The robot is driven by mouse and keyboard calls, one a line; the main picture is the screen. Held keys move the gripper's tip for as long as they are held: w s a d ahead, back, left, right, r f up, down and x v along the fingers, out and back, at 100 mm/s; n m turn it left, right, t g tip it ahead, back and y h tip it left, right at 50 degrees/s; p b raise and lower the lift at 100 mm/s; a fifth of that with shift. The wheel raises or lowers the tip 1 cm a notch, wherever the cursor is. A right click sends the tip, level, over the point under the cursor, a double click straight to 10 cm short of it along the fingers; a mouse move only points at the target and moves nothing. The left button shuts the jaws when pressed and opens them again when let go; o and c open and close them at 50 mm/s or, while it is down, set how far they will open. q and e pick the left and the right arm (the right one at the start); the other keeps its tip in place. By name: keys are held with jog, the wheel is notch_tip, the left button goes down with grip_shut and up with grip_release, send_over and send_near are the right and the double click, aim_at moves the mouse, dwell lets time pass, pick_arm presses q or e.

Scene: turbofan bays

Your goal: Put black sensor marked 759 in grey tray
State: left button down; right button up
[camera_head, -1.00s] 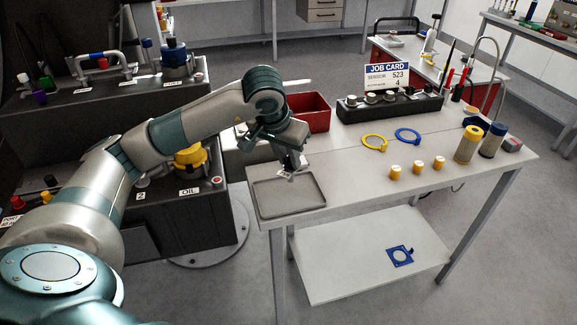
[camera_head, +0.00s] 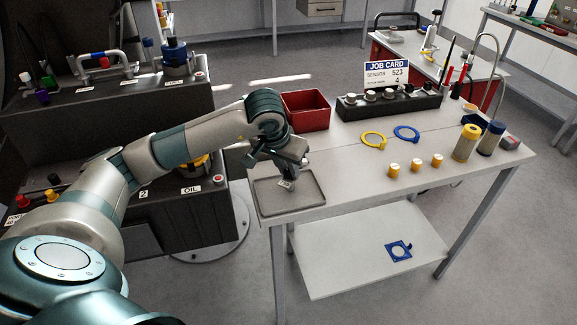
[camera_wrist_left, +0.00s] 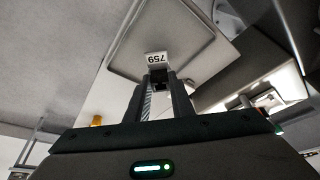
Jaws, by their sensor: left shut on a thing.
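The grey tray (camera_head: 306,203) lies on the near left end of the table. My left gripper (camera_head: 286,178) is over the tray, pointing down. It is shut on the black sensor, whose white tag reads 759 (camera_wrist_left: 158,58) in the left wrist view. The tag also shows small below the gripper in the head view (camera_head: 285,184). Most of the sensor's black body is hidden between the fingers (camera_wrist_left: 160,90). In the left wrist view the tray (camera_wrist_left: 205,52) lies beyond the sensor. I cannot tell whether the sensor touches the tray floor. My right gripper is not in view.
A red bin (camera_head: 306,111) stands behind the tray. A black rack (camera_head: 392,105) with several sensors and a job card (camera_head: 386,74) are at the back. Yellow (camera_head: 373,139) and blue rings (camera_head: 406,132), yellow-capped parts (camera_head: 416,165) and two cylinders (camera_head: 467,143) stand to the right.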

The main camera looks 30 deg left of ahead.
pick_arm(q)
jog(key=shift+f+b, duration=0.2)
jog(key=shift+b, duration=0.1)
jog(key=c, duration=1.5)
grip_release()
jog(key=shift+c, duration=0.2)
jog(key=shift+r, duration=0.15)
jog(key=shift+r+p, duration=0.1)
jog(key=shift+p, duration=0.25)
jog(key=shift+s+r, duration=0.1)
jog(key=shift+r, duration=0.15)
jog(key=b+v, duration=0.3)
jog(key=v, duration=0.8)
jog(key=shift+r, duration=0.25)
